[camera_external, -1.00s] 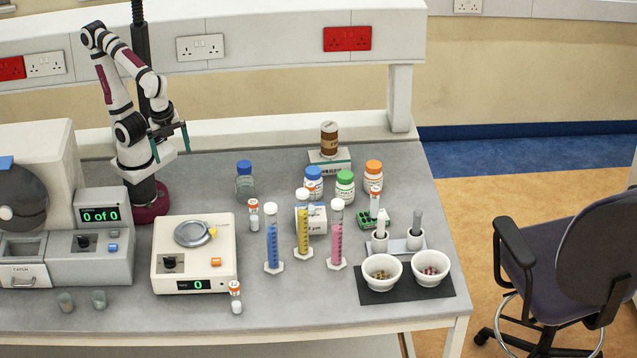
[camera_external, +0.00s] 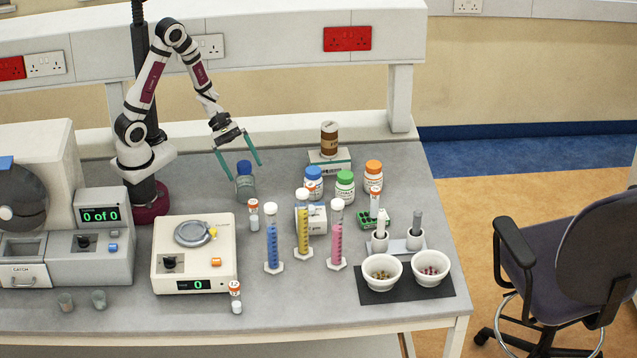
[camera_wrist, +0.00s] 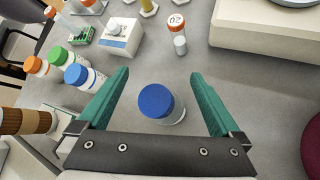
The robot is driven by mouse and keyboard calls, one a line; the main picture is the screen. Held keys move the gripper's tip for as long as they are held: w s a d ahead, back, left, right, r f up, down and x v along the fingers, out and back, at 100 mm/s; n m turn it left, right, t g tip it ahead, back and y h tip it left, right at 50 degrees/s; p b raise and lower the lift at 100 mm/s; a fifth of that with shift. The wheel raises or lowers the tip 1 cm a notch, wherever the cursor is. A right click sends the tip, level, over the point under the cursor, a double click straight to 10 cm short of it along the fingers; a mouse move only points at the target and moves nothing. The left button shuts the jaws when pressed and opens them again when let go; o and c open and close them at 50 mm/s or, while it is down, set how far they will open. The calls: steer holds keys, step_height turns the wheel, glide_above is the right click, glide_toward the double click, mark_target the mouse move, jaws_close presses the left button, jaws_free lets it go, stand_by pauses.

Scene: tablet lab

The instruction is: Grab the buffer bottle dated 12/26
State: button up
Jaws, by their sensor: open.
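A clear bottle with a blue cap (camera_external: 245,184) stands upright at the back of the bench, left of the other bottles. My gripper (camera_external: 245,172) is open and empty above it, fingers pointing down. In the wrist view the blue cap (camera_wrist: 155,102) lies between the two green fingers, apart from both. A second blue-capped bottle (camera_external: 313,187), with a white label, stands further right; it also shows in the wrist view (camera_wrist: 84,78). Beside it are a green-capped bottle (camera_external: 345,189) and an orange-capped bottle (camera_external: 373,179). I cannot read a date on any of these bottles.
Orange-capped vials (camera_external: 253,216) (camera_external: 235,299) stand near the balance (camera_external: 194,265). Measuring cylinders (camera_external: 272,243) with coloured liquid stand mid-bench. A brown jar (camera_external: 329,139) stands on a box behind the bottles. The bench around the nearer blue-capped bottle is clear.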

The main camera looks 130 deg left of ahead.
mark_target(252, 192)
steer(key=s+f+n+t, duration=0.1)
steer(key=f+n, duration=0.1)
steer(key=s+a+f+n+t, duration=0.1)
steer(key=s+f+n, duration=0.1)
steer(key=s+a+f+n+t, duration=0.1)
steer(key=f, duration=0.1)
steer(key=shift+s+a+f+n, duration=0.1)
steer(key=shift+s+f+n, duration=0.2)
steer(key=shift+f+n, duration=0.1)
steer(key=shift+w+f+t+y, duration=0.1)
steer(key=shift+f+t+y, duration=0.1)
steer(key=shift+t+y, duration=0.15)
steer(key=x, duration=0.7)
steer(key=shift+w, duration=0.1)
jaws_close()
